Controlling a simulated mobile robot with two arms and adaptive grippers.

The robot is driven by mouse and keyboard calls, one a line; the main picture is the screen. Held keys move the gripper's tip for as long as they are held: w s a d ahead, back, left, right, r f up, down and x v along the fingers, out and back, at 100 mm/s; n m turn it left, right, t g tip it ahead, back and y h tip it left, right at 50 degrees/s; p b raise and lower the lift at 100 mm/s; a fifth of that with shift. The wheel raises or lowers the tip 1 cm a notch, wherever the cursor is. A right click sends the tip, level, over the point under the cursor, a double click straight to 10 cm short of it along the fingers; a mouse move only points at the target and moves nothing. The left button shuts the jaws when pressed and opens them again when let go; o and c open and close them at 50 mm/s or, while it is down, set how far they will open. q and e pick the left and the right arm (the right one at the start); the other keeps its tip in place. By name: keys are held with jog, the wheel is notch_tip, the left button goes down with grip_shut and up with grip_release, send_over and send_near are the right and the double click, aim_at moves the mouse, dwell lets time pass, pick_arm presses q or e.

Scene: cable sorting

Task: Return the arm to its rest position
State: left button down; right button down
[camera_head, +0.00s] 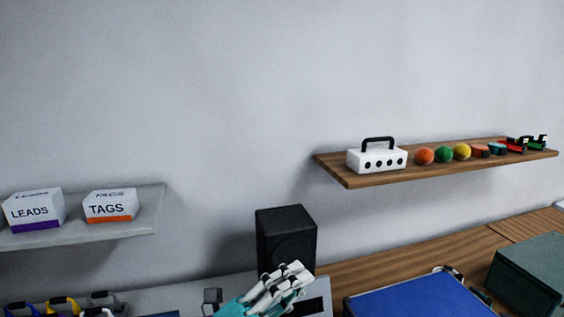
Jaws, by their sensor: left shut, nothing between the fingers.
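My left gripper (290,282) shows at the bottom middle of the head view, with white and black fingers on a teal body. Its fingers are shut with nothing between them. It is in front of the lower part of a black speaker-like box (287,232). Most of my left arm is below the picture edge. My right gripper is not in view.
A grey shelf (140,217) at left bears a LEADS box (33,211) and a TAGS box (108,207). A wooden shelf (350,178) holds a white case (377,159) and balls. Coloured cables (62,303), a blue panel (420,300) and a green box (530,273) lie below.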

pick_arm(q)
jog(key=w+a+f+n+t+y, duration=0.25)
jog(key=a+f+n+y, duration=0.25)
jog(key=a+n+y, duration=0.4)
jog(key=w+a+f+n+t+y, duration=0.2)
jog(key=a+f+n+t+y, duration=0.35)
jog(key=n, duration=0.55)
jog(key=s+a+f+n+g+y, duration=0.4)
jog(key=a+f+g+y, duration=0.15)
jog(key=f, duration=0.55)
jog(key=s+a+f+n+g, duration=0.1)
jog(key=s+f+n+g, duration=0.1)
jog(key=s+f+g, duration=0.6)
jog(key=s+a+f+n+g, duration=0.1)
jog(key=s+a+f+g, duration=0.3)
jog(key=s, duration=0.9)
notch_tip(320, 180, down, 32)
jog(key=d+b, duration=0.2)
jog(key=b, duration=0.4)
jog(key=s+a+f+b, duration=0.1)
jog(key=s+f+b, duration=0.1)
jog(key=s+f, duration=0.6)
jog(key=s+a+f+g+b, duration=0.1)
jog(key=s+f+b, duration=0.1)
jog(key=s+f, duration=0.7)
notch_tip(320, 180, down, 4)
jog(key=shift+s+a+f, duration=0.1)
jog(key=shift+s+a, duration=0.2)
jog(key=shift+a, duration=0.05)
